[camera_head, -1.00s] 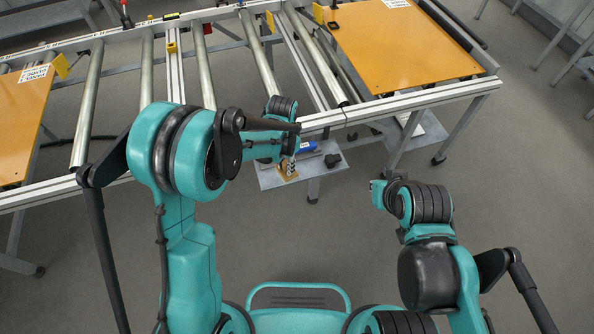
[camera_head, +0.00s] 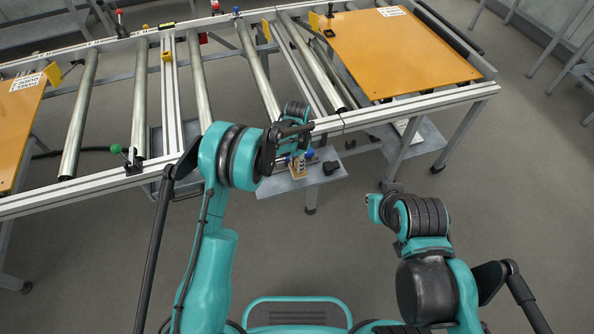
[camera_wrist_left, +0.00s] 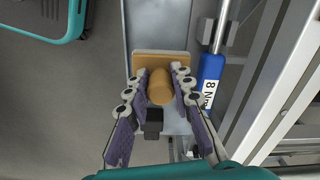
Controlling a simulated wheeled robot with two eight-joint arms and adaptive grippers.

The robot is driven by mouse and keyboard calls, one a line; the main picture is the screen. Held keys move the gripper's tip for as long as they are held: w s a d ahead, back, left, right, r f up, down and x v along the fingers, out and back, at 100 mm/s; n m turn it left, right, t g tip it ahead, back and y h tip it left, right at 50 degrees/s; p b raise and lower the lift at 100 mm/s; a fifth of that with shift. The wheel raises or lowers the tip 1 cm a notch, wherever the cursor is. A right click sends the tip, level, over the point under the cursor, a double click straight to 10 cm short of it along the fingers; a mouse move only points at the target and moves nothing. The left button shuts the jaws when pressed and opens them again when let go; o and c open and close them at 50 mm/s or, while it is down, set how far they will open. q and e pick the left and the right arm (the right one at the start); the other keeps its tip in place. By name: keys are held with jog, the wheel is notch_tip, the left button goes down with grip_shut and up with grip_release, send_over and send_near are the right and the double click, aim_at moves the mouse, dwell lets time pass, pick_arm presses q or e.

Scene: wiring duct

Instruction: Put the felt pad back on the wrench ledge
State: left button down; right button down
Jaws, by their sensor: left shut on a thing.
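The felt pad, a tan square plate (camera_wrist_left: 145,58) with a round tan knob, is at my left gripper (camera_wrist_left: 160,77) in the left wrist view. The gripper's two fingers are closed on both sides of the knob. In the head view the pad (camera_head: 298,169) shows small below my left wrist, over the grey wrench ledge (camera_head: 270,187). I cannot tell whether its underside touches the ledge. The torque wrench's blue handle, marked 8 Nm (camera_wrist_left: 211,80), lies right of the pad in the wrist view. My right arm is at the right; its fingers are hidden.
A black block (camera_head: 331,167) sits on the ledge right of the pad. The roller conveyor frame (camera_head: 400,103) runs just behind the ledge, with orange panels (camera_head: 395,55) on top. A green-knobbed lever (camera_head: 116,149) stands at its front left. The floor in front is clear.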

pick_arm(q)
jog(key=shift+f+b, duration=0.7)
jog(key=shift+f, duration=1.05)
jog(key=shift+f, duration=0.15)
jog(key=c, duration=1.3)
grip_release()
